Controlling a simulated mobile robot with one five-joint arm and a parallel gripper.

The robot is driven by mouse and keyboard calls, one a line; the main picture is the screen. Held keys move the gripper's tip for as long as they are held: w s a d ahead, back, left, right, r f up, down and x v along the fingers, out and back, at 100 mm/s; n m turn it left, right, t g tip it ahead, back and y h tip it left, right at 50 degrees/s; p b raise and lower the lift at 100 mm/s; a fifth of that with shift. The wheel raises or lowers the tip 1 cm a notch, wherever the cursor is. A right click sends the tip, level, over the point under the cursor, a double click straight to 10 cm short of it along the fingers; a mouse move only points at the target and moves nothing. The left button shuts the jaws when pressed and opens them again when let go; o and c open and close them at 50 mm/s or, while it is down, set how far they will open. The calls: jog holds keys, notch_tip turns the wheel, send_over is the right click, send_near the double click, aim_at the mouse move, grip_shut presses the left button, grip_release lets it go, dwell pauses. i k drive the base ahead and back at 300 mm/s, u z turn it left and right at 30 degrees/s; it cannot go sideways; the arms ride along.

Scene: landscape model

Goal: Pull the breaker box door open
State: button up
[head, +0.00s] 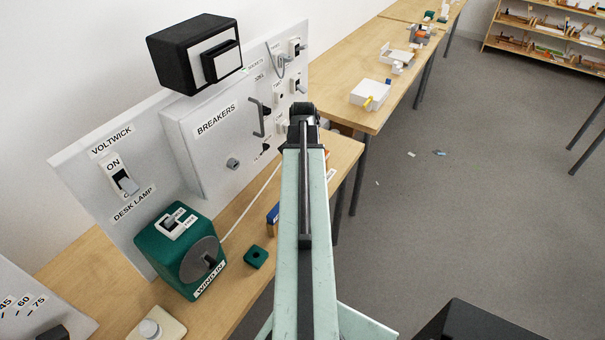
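The breaker box (205,140) is a pale grey raised box on the upright panel, marked BREAKERS on its front door. The door looks closed. A dark grey bar handle (258,118) stands out near its right edge, and a small round knob (233,163) sits low on the door. My pale green arm reaches forward from the bottom of the head view. Its dark end with my gripper (303,113) is to the right of the handle, apart from it in the picture. The fingers are hidden behind the arm's end, so their opening cannot be seen.
A black box (198,54) juts out above the breaker box. A green wind-in box (180,250) with a grey crank and a small green block (256,257) stand on the wooden bench (226,298). A desk lamp switch (121,180) is at left. Open floor lies right.

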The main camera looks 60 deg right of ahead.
aim_at(231, 125)
jog(key=k, duration=1)
